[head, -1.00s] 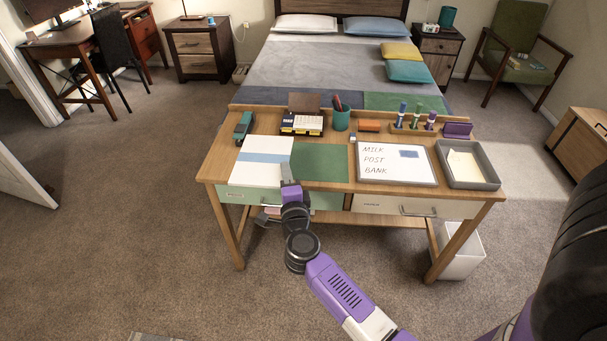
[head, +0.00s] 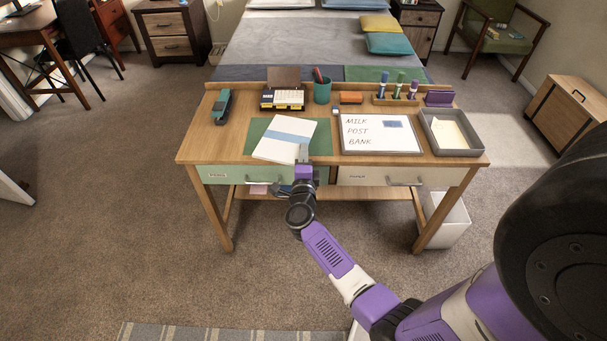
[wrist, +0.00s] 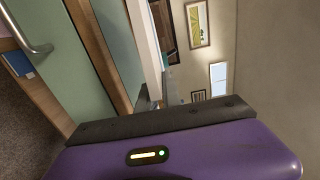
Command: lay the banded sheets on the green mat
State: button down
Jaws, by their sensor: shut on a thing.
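The banded sheets (head: 272,149) are a white stack with a light blue band across the middle. In the head view they lie over the left and middle of the green mat (head: 323,139), turned at an angle to it. Their front left corner reaches past the mat's front edge in the picture. I cannot tell whether they touch the mat or hang just above it. My gripper (head: 303,153) is shut on their front right corner, at the desk's front. The wrist view shows my gripper's purple body, with the fingers (wrist: 146,101) mostly hidden.
A whiteboard (head: 378,134) lies right of the mat, with a paper tray (head: 453,131) beyond it. Drawer handles stick out below the desk's front edge.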

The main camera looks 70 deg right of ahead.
notch_tip(320, 180, down, 7)
jog(key=b, duration=0.2)
dwell(0.4)
jog(key=shift+f+b, duration=0.2)
jog(key=shift+b, duration=0.15)
jog(key=c, duration=1.5)
grip_release()
